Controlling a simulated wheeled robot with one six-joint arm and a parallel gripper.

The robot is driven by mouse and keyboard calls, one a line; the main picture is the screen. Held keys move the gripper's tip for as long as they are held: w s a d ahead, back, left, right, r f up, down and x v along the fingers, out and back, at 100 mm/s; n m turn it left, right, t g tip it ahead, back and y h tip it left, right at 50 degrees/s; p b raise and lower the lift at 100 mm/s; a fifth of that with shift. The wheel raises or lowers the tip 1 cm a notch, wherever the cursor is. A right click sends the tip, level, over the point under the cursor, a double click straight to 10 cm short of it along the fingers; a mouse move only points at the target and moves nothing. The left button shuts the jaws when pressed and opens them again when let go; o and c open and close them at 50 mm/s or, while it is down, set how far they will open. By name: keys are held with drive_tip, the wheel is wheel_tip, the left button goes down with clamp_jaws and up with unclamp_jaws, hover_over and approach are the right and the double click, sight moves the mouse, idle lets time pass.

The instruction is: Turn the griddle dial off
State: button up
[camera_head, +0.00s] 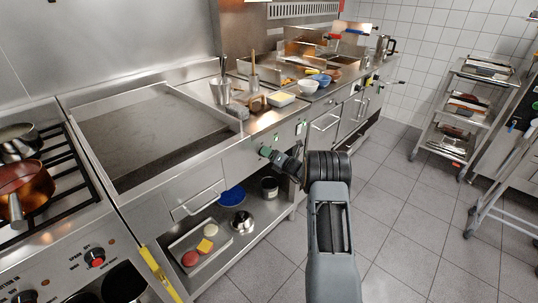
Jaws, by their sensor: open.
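The griddle (150,130) is a wide flat steel plate in the counter at left of centre. The dial's pointer direction is too small to read.
A lower shelf holds a tray (180,248), a blue plate (232,196) and pots. Bowls (308,86) stand on the counter. The tiled floor at right is clear before a rack (452,120).

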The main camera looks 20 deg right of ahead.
drive_tip(key=shift+w+a, duration=0.25)
drive_tip(key=shift+w, duration=0.2)
drive_tip(key=shift+c, duration=0.3)
drive_tip(key=c, duration=0.9)
drive_tip(key=shift+o, duration=0.2)
drive_tip(key=shift+f+b, duration=0.1)
drive_tip(key=shift+b, duration=0.3)
